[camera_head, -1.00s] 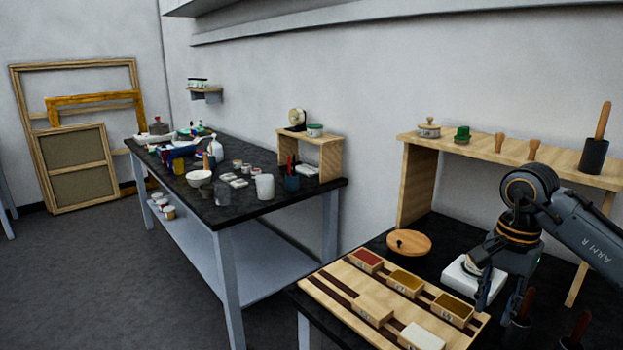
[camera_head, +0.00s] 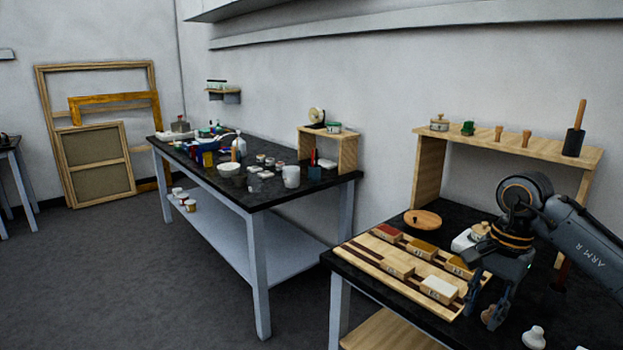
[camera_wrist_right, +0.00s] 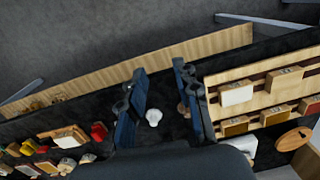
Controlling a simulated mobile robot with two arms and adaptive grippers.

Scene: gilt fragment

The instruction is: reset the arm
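My right gripper (camera_head: 490,312) hangs fingers-down over the near part of the dark worktable (camera_head: 410,318), right of the wooden block rack (camera_head: 372,262). In the right wrist view, the two fingers of this gripper (camera_wrist_right: 160,100) stand apart with nothing held between them. A white knob-like piece (camera_wrist_right: 154,117) shows in the gap, apart from both fingers. It also stands in the head view (camera_head: 534,337). A small brown round piece (camera_head: 488,314) shows beside the fingers; I cannot tell whether it touches one. My left gripper is not in view.
A wooden shelf (camera_head: 500,145) stands at the back of the worktable.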

